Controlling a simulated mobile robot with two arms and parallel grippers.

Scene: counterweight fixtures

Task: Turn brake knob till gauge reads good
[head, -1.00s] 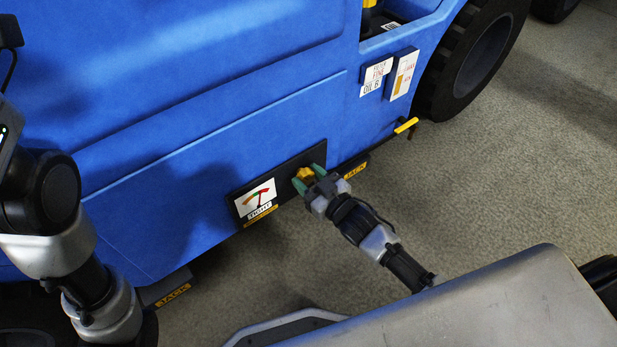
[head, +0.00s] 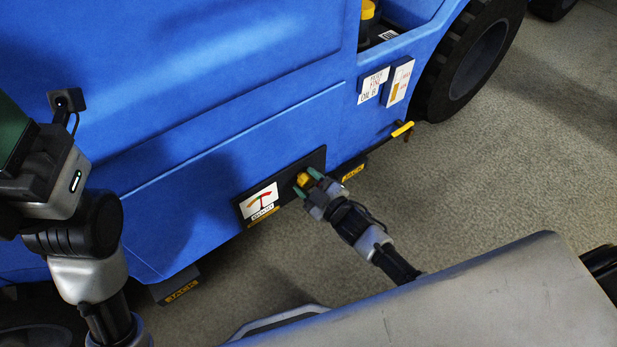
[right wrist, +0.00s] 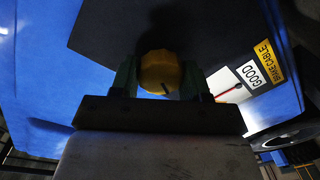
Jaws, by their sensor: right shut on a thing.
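The yellow brake knob (head: 303,180) sits on a black panel (head: 318,160) low on the blue vehicle's side. My right gripper (head: 307,181) is shut on it. In the right wrist view the knob (right wrist: 160,72) is between the two green fingers. The white gauge (head: 259,200) is left of the knob, with a coloured arc and a needle. In the right wrist view its label reads GOOD (right wrist: 257,75), beside a yellow BRAKE CABLE plate (right wrist: 267,60). My left arm is at the left edge; only a green part of its gripper (head: 10,130) shows, fingertips out of frame.
A yellow-handled lever (head: 402,129) sticks out right of the panel. JACK plates (head: 353,173) mark the vehicle's lower edge. Signs (head: 399,80) and a large black tyre (head: 470,65) are farther right. The grey floor on the right is clear.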

